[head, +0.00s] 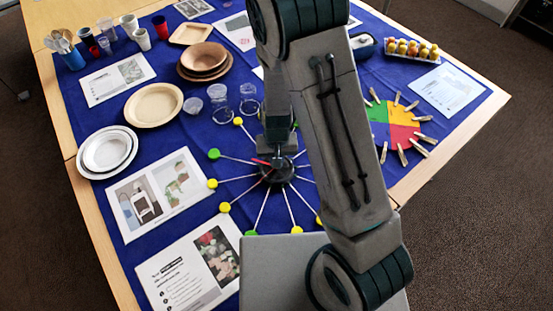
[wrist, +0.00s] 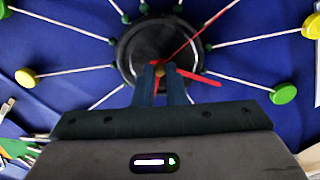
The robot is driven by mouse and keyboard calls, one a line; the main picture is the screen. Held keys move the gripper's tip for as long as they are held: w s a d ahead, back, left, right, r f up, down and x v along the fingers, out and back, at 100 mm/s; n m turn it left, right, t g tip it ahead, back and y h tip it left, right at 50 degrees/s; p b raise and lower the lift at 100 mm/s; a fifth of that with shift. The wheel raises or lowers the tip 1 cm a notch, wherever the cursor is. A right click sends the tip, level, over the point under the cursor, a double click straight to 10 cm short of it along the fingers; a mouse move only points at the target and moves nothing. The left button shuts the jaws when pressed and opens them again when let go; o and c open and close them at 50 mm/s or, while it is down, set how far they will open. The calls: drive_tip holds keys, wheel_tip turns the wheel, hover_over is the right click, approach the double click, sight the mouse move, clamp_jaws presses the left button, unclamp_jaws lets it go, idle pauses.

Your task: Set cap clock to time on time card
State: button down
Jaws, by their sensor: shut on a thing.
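The cap clock (head: 277,176) lies on the blue cloth, a dark round hub with white sticks ending in yellow and green caps. In the wrist view its hub (wrist: 130,50) carries a long thin red hand (wrist: 205,30) pointing up-right and a shorter, thicker red hand (wrist: 205,79) pointing right and slightly down. My gripper (wrist: 162,68) is over the hub centre, its fingers close together around the base of the shorter hand. The fingers hide part of the hub. Several printed cards lie about; I cannot tell which is the time card.
Picture cards (head: 160,195) and (head: 190,270) lie left of the clock. A coloured wheel (head: 398,131) with clothespins is at right. My arm hides the table's middle.

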drive_tip(key=c, duration=1.5)
unclamp_jaws()
wheel_tip(320, 180, up, 14)
drive_tip(key=shift+f, duration=0.1)
drive_tip(key=s+d+r+t, duration=0.1)
drive_tip(key=s+d+r, duration=0.3)
drive_tip(key=r, duration=0.1)
drive_tip(key=s+d+r+t, duration=0.1)
drive_tip(key=s+d+r, duration=0.3)
drive_tip(key=r, duration=0.1)
drive_tip(key=s+d+r+t, duration=0.1)
drive_tip(key=s+d+r, duration=0.3)
drive_tip(key=r, duration=0.1)
drive_tip(key=shift+s+r, duration=0.3)
drive_tip(key=shift+r, duration=0.1)
